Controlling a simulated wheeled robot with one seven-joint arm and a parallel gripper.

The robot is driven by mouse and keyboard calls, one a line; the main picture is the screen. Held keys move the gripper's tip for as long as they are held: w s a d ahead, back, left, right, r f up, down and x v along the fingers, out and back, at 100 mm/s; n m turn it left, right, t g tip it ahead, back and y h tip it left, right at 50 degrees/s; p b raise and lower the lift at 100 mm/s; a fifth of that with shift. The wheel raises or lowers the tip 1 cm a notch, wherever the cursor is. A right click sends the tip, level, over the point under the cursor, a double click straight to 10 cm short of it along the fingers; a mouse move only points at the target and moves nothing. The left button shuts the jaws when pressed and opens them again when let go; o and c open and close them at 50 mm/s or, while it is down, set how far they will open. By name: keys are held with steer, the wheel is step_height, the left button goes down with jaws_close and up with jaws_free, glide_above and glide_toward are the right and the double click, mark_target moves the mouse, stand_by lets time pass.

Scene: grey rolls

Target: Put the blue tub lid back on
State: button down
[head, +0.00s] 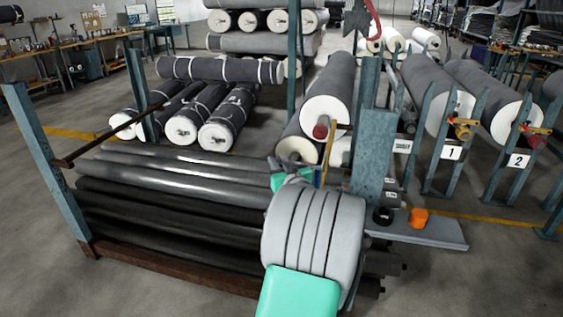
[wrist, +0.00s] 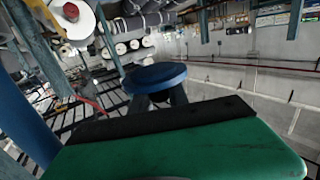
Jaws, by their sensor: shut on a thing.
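The blue lid (wrist: 155,76) is a round disc in the middle of the wrist view. My gripper (wrist: 162,98) is shut on it, with the dark fingers below the disc and the lid clear of any surface that I can see. In the head view my own arm hides the gripper and the lid. I cannot make out the blue tub for certain in either view. A blue upright band (wrist: 28,122) at the left of the wrist view is cut off, and I cannot tell what it belongs to.
A small grey shelf (head: 447,236) by a teal post (head: 372,165) bears an orange cup-like thing (head: 418,217) and a dark round thing (head: 383,216). A rack of dark rolls (head: 170,215) lies left of my arm. Racked grey rolls (head: 437,88) stand behind right. Open floor lies at front right.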

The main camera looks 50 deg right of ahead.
steer(key=shift+s+d, duration=0.3)
steer(key=shift+d, duration=0.25)
steer(key=shift+a+f+b, duration=0.1)
steer(key=shift+f+b, duration=0.1)
steer(key=shift+b, duration=0.35)
steer(key=shift+s+f+b, duration=0.1)
steer(key=shift+f+b, duration=0.3)
step_height(320, 180, down, 5)
steer(key=b, duration=0.5)
steer(key=shift+r, duration=0.1)
steer(key=shift+h+b, duration=0.3)
steer(key=shift+b, duration=0.8)
stand_by(0.5)
steer(key=shift+f+b, duration=0.4)
steer(key=shift+b, duration=0.1)
